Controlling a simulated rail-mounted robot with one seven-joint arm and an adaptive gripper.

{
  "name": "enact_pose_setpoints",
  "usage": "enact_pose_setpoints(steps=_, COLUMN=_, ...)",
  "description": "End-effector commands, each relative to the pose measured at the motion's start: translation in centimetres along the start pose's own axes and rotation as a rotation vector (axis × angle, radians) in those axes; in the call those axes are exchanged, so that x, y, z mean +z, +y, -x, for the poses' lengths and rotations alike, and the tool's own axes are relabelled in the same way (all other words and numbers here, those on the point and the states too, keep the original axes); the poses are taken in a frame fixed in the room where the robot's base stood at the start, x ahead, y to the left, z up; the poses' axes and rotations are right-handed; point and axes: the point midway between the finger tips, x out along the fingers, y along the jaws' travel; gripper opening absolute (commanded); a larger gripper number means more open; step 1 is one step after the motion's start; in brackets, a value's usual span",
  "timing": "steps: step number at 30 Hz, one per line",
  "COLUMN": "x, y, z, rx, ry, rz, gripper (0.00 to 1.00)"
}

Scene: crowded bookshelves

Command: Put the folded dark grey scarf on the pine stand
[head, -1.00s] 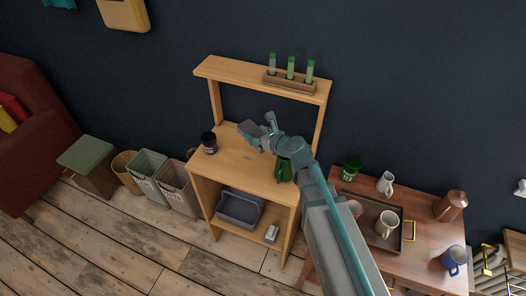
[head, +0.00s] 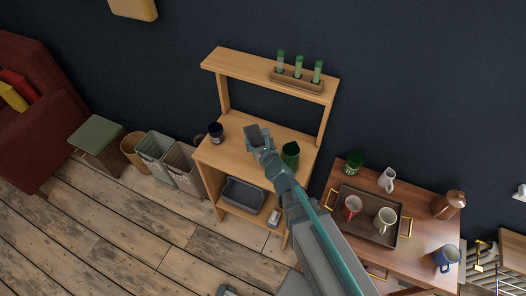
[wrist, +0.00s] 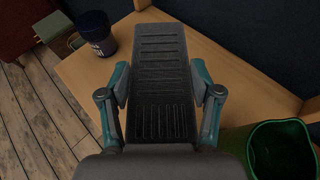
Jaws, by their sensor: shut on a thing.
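The folded dark grey scarf (wrist: 160,85) is a flat ribbed slab between my gripper's two fingers in the wrist view. My gripper (head: 261,143) is shut on it, and the scarf (head: 252,132) shows at its tip in the head view. Both are over the pine stand's middle board (head: 236,155), between a dark jar and a green jug. The stand also shows under the scarf in the wrist view (wrist: 85,72). I cannot tell whether the scarf touches the board.
The dark jar (head: 216,133) stands left on the board, and the green jug (head: 290,153) stands close to my gripper's right. The upper shelf (head: 240,65) holds a rack of green-capped tubes (head: 297,75). A grey bin (head: 243,195) sits below. A side table (head: 425,232) with mugs is at right.

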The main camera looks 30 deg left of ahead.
Motion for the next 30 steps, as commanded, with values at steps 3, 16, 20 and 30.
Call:
enact_pose_setpoints(steps=3, x=-2.2, y=0.0, z=-0.9, rx=0.000, ry=0.000, rz=-0.001, gripper=0.22)
enact_pose_setpoints(steps=16, x=-5.3, y=-0.1, z=-2.2, rx=0.000, ry=0.000, rz=0.000, gripper=0.22)
enact_pose_setpoints(steps=20, x=-6.5, y=-0.1, z=-2.7, rx=0.000, ry=0.000, rz=-0.001, gripper=0.22)
enact_pose_setpoints(steps=30, x=-8.3, y=-0.1, z=-3.5, rx=0.000, ry=0.000, rz=0.000, gripper=0.22)
